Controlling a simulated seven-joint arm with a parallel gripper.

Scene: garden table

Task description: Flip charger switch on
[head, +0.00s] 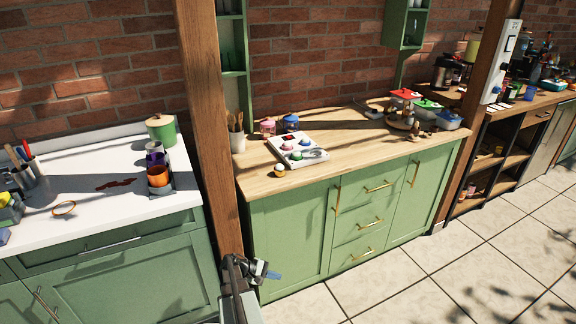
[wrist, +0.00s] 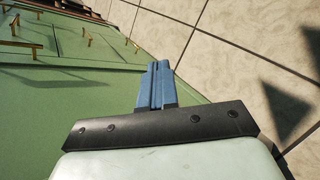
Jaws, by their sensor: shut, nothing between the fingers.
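A tall white wall unit (head: 502,60) is fixed to the wooden post at the right of the head view and looks like the charger. A dark rectangular part (head: 510,44) shows on its front; I cannot tell whether this is the switch or what position it is in. My gripper (head: 274,275) is low in front of the green cabinets, far to the left of the unit and below it. Its blue fingers are together and empty, as the wrist view (wrist: 155,70) also shows. The wrist view does not show the unit.
A wooden counter (head: 345,128) on green cabinets (head: 290,235) stands behind my gripper, bearing a white tray (head: 297,150) and several containers. A white counter (head: 110,190) is at left. A dark shelf unit (head: 505,160) stands beyond the post. Tiled floor (head: 470,265) is open at right.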

